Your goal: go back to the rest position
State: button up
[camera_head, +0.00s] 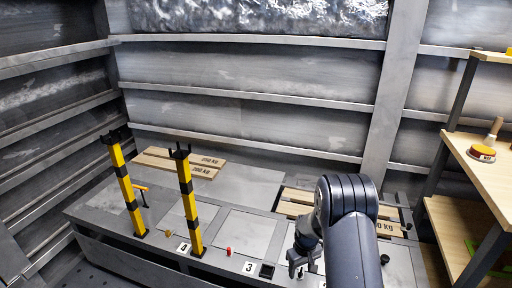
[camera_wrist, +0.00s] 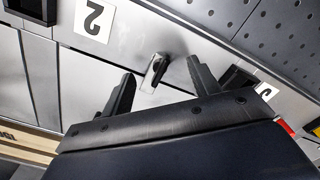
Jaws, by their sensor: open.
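My gripper (camera_head: 297,264) hangs low over the right part of the grey bench (camera_head: 237,232) in the head view, partly hidden by my arm. In the wrist view my gripper (camera_wrist: 160,68) is open, with its two dark fingers apart. A small metal latch or knob (camera_wrist: 155,72) on the bench top shows between the fingertips. I cannot tell whether the fingers touch it. Nothing is seen held.
Two yellow-black posts (camera_head: 190,205) and (camera_head: 126,190) stand on the bench's left part. Wooden boards (camera_head: 180,162) lie behind them, and more boards (camera_head: 297,203) lie near my arm. A wooden shelf (camera_head: 475,170) stands at right. A small red knob (camera_head: 229,252) is on the bench.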

jog(key=m, duration=0.4)
jog(key=shift+p, duration=0.35)
jog(key=m+p, duration=0.1)
jog(key=m, duration=0.3)
jog(key=shift+r, duration=0.95)
